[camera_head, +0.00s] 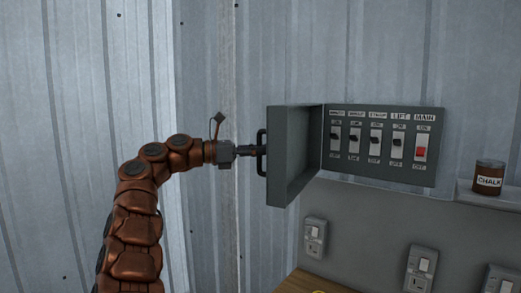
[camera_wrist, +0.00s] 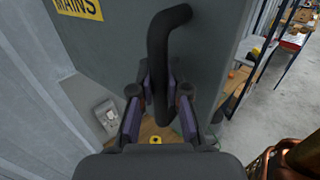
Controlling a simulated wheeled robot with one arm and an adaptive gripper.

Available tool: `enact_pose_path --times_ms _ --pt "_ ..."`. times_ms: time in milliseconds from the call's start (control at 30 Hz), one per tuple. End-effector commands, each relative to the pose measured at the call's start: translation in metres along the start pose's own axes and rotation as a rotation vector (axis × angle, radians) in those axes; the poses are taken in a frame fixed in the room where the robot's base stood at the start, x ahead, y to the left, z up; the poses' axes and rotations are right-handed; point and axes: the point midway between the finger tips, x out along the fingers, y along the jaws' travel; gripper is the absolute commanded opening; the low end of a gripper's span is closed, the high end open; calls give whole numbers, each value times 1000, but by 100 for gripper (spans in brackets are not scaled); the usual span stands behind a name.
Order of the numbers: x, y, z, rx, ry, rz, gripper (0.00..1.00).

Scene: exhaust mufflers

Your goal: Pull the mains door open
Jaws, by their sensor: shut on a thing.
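The mains door (camera_head: 289,160) is a grey metal panel swung wide open to the left of its box (camera_head: 383,145). The box shows a row of labelled switches, with a red one (camera_head: 421,153) under MAIN at the right. My gripper (camera_head: 254,151) is at the door's outer face, shut on the black handle (camera_head: 262,152). In the wrist view the curved handle (camera_wrist: 165,40) runs down between the fingers of my gripper (camera_wrist: 160,95), and a yellow MAINS label (camera_wrist: 79,9) shows on the door (camera_wrist: 115,45). The handle's lower end is partly hidden by the fingers.
A chalk tin (camera_head: 489,177) stands on a small shelf right of the box. Wall sockets (camera_head: 315,237) sit below, above a wooden bench top (camera_head: 312,283). The corrugated wall (camera_head: 200,75) lies close behind and left of the door. Open floor (camera_wrist: 280,100) shows at the wrist view's right.

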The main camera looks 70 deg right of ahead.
Motion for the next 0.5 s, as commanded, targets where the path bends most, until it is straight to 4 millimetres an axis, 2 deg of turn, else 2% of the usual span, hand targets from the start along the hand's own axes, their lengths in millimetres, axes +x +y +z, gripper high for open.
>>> enact_pose_path --times_ms 167,200,433,500 --pt "-1 0 -1 -1 0 0 0" --pt "-1 0 -1 -1 0 0 17" --pt "1 0 -1 -1 1 -3 41" --pt "2 0 -1 0 1 -4 41"
